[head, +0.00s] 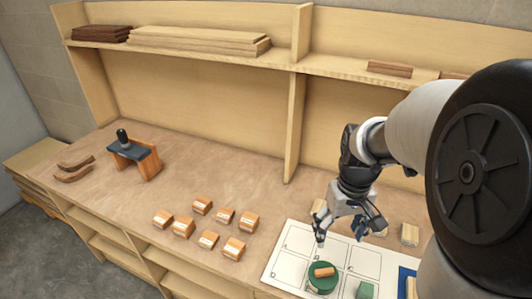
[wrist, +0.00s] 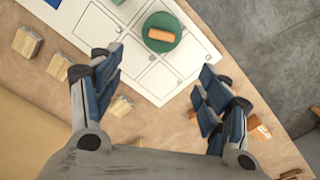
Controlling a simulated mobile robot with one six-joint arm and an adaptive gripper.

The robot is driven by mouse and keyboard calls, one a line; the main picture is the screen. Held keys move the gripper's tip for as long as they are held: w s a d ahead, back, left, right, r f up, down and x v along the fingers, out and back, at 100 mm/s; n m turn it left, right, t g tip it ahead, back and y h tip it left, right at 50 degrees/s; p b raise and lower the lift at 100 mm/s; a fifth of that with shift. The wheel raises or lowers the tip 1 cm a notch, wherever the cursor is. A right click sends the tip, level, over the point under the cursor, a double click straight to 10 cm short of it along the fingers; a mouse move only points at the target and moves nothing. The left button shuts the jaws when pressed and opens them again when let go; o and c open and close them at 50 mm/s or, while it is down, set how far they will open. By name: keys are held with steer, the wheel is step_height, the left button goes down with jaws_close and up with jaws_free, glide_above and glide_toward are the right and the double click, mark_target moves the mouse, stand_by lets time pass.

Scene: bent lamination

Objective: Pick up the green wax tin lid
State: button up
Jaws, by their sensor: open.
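The green wax tin lid (head: 320,284) is a round dark green disc on the white gridded sheet. An orange-brown block (head: 323,271) lies on top of it. In the wrist view the lid (wrist: 164,19) is at the top centre, beyond my fingertips, with the block across its middle. My gripper (head: 348,230) is open and empty, above the sheet and behind the lid in the head view. In the wrist view the gripper (wrist: 157,76) has its blue-padded fingers wide apart, and bare sheet shows between them. Neither finger touches the lid.
The white gridded sheet (head: 282,262) lies near the bench's front edge. A green block (head: 365,289) stands right of the lid. Several wooden blocks (head: 208,239) stand to the left. A divider (head: 293,130) and shelf rise behind. Bench surface between is clear.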

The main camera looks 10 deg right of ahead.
steer(key=b, duration=0.4)
glide_above(325, 271)
steer(key=f, duration=1.2)
steer(key=shift+d+f, duration=0.2)
steer(key=shift+f, duration=0.1)
steer(key=shift+a+f+b, duration=0.15)
steer(key=shift+f+b, duration=0.4)
steer(key=shift+f, duration=0.85)
steer(key=shift+a+f+b, duration=0.1)
steer(key=shift+f+b, duration=0.45)
steer(key=shift+f, duration=0.8)
steer(key=shift+r, duration=0.1)
steer(key=shift+c, duration=0.5)
steer(key=c, duration=1)
